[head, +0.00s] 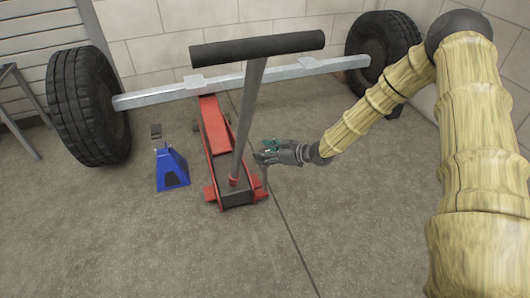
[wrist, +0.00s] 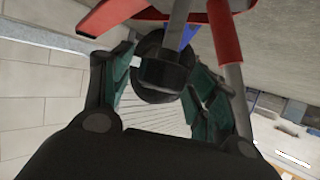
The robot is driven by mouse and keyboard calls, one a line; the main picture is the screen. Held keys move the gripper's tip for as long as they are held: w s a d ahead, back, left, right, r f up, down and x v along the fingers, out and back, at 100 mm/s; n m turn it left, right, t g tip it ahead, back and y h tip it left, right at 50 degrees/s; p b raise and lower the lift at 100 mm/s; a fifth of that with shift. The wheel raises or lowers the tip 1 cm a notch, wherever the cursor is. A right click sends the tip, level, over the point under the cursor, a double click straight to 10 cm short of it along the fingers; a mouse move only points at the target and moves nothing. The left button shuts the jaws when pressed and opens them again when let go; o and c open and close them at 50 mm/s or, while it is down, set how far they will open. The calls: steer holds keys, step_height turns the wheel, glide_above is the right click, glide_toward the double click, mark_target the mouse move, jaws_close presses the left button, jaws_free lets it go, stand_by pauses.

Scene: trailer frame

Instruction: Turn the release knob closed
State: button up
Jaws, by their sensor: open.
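A red floor jack (head: 213,135) stands on the concrete under a grey axle beam, with its long grey handle (head: 250,110) leaning up to a black T-grip. My gripper (head: 265,157) is at the right side of the handle, low and close to the jack's rear end. In the wrist view my gripper (wrist: 160,95) is open, its green-padded fingers on either side of a dark, round, knob-like part (wrist: 165,75), apparently the release knob. Whether the fingers touch it I cannot tell. In the head view the knob cannot be made out.
A blue jack stand (head: 171,168) is left of the jack. The axle beam (head: 290,70) runs between two black tires (head: 88,107) and (head: 383,45). A metal-legged stand (head: 18,110) is at the far left. The floor in front is clear.

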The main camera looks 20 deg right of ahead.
steer(key=v, duration=1.1)
steer(key=shift+s+d, duration=0.25)
steer(key=shift+d, duration=0.1)
steer(key=shift+r, duration=0.1)
